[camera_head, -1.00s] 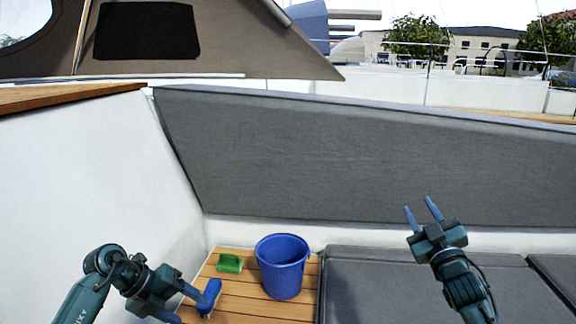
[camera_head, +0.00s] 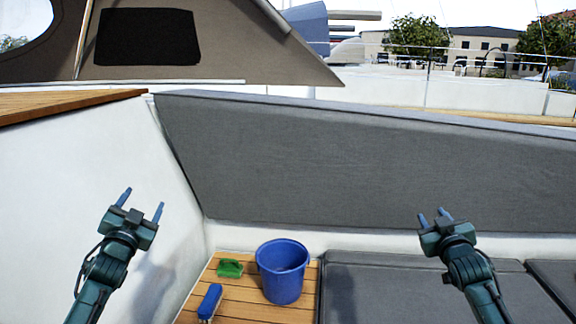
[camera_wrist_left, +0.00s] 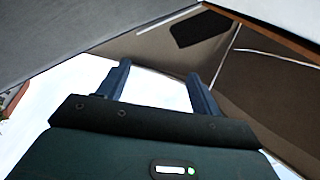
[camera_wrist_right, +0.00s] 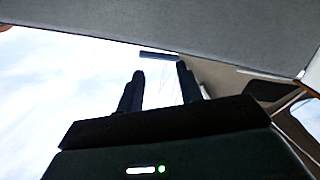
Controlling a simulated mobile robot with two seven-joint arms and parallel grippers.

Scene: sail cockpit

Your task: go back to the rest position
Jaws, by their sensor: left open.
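My left gripper (camera_head: 141,199) is raised in front of the white cockpit side wall, fingers pointing up, open and empty. Its two parted fingers also show in the left wrist view (camera_wrist_left: 160,82). My right gripper (camera_head: 431,215) is raised in front of the grey backrest, also with its fingers parted and empty; they show in the right wrist view (camera_wrist_right: 160,92). Both grippers are well clear of the things on the wooden deck.
A blue bucket (camera_head: 282,272) stands on the slatted wooden deck (camera_head: 245,307). A green sponge or brush (camera_head: 230,268) and a blue brush (camera_head: 210,301) lie left of it. Grey seat cushions (camera_head: 400,290) are at the right, below a grey backrest (camera_head: 350,160).

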